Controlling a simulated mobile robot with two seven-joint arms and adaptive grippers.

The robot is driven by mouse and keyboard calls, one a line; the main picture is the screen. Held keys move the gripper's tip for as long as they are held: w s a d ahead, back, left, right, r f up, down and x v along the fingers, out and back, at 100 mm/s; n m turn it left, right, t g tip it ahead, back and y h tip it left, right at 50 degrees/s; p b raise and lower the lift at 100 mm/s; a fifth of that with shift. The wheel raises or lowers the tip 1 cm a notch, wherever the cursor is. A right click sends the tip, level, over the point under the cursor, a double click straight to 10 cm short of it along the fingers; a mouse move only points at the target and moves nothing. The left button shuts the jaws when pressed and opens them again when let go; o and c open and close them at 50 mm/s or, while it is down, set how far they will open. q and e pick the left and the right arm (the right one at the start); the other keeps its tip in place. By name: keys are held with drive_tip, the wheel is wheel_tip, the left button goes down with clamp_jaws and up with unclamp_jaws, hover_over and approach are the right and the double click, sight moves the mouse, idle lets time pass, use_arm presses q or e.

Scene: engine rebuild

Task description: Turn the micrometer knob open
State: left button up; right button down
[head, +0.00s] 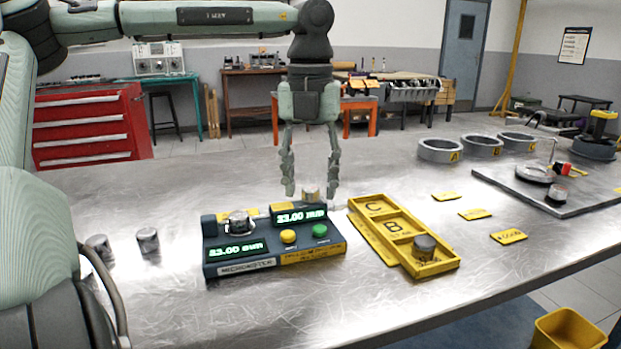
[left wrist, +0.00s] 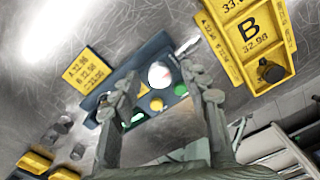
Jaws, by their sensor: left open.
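The micrometer (head: 275,262) is a dark blue-grey box on the metal table, with two lit green displays. A silver round part (head: 239,222) stands on its left end, and a small metallic cylinder (head: 310,195) shows at its back right. I cannot tell for certain which is the knob. My left gripper (head: 311,190) points down, open, above the back right of the box, with the metallic cylinder below and between its fingertips. My right gripper is out of view.
A yellow tray (head: 372,232) marked C and B stands right of the micrometer, with a dark cylinder (head: 425,245) in its near end. Metal cylinders (head: 148,240) stand at left. Yellow tags (head: 509,236), rings (head: 440,150) and a grey plate (head: 540,196) lie right.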

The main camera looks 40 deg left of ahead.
use_arm(q)
clamp_jaws()
idle(0.3)
drive_tip(key=shift+m, duration=0.4)
drive_tip(key=m, duration=0.4)
drive_tip(key=shift+m, duration=0.3)
drive_tip(key=m, duration=0.4)
drive_tip(key=shift+m, duration=0.3)
drive_tip(key=m, duration=0.3)
drive_tip(key=shift+m, duration=0.3)
drive_tip(key=m, duration=0.3)
drive_tip(key=shift+m, duration=0.4)
drive_tip(key=m, duration=0.6)
drive_tip(key=shift+m, duration=0.3)
